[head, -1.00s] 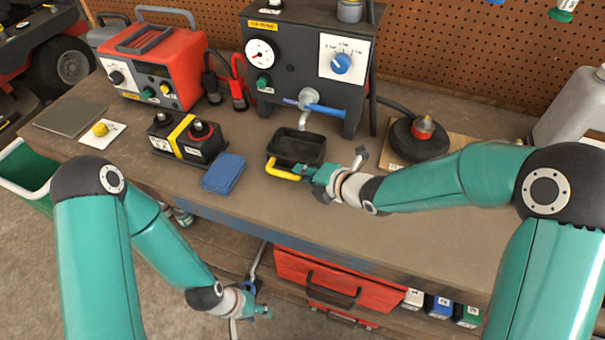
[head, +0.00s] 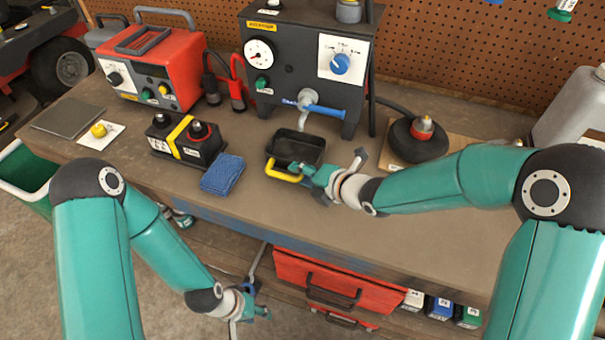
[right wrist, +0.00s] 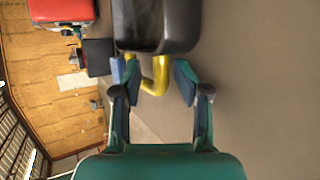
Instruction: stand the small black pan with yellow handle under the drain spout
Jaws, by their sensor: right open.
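The small black pan (head: 297,147) with a yellow handle (head: 283,173) stands upright on the bench. It is in front of the dark machine, close below the grey drain spout (head: 304,120) with the blue lever. I cannot tell whether the spout's mouth is exactly over the pan. My right gripper (head: 310,171) is open at the handle. In the right wrist view its fingers (right wrist: 155,83) are spread on both sides of the yellow handle (right wrist: 158,78), and the black pan (right wrist: 158,25) is just ahead. My left gripper (head: 258,307) hangs low before the bench, its jaws unclear.
A blue sponge (head: 223,175) and a black battery-like box (head: 186,142) lie left of the pan. A black round base (head: 416,140) stands to the right on a board. The dark machine (head: 300,70) blocks the back. The bench front right is clear.

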